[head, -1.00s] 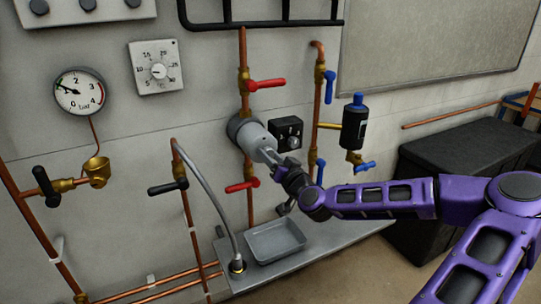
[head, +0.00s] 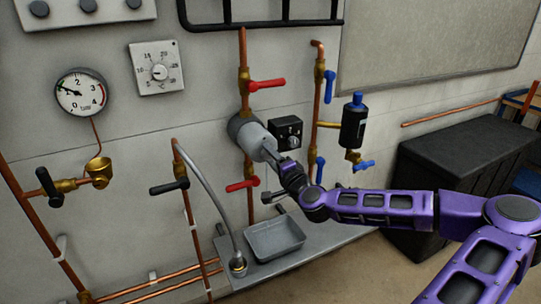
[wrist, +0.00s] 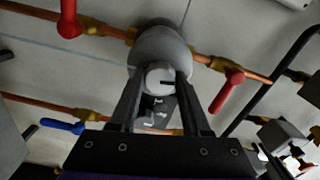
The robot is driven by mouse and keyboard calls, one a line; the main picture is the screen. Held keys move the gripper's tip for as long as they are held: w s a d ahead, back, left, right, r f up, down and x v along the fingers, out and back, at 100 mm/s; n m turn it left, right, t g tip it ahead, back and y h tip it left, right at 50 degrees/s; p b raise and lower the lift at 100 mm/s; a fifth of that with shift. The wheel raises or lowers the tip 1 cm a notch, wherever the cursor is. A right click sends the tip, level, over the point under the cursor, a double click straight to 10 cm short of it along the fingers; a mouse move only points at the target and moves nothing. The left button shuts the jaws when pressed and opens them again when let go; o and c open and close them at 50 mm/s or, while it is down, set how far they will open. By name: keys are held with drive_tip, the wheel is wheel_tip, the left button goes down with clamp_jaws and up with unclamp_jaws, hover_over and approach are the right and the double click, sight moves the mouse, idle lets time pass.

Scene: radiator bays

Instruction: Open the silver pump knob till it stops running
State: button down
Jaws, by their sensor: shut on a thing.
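The grey pump (head: 240,126) sits on the vertical copper pipe between two red lever handles, and its light silver knob (head: 256,143) faces out. My gripper (head: 268,150) is at the knob's front end, with its fingers seen nearly edge-on. In the wrist view my gripper (wrist: 160,84) has one finger on each side of the silver knob (wrist: 158,74) and is shut on it. A short black index line shows on the knob's face, pointing right there. The round pump body (wrist: 165,42) shows behind it.
A black box with a small dial (head: 287,133) is close right of the pump. Red levers (head: 266,85) (head: 242,185) sit above and below. A blue-capped black canister (head: 354,122) is farther right. A grey tray (head: 275,239) stands on the shelf below.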

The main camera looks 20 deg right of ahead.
drive_tip(key=m+p, duration=0.1)
drive_tip(key=m, duration=1.1)
drive_tip(key=shift+r+m, duration=0.1)
drive_tip(key=shift+m, duration=0.3)
idle(0.3)
drive_tip(key=shift+c, duration=1.8)
unclamp_jaws()
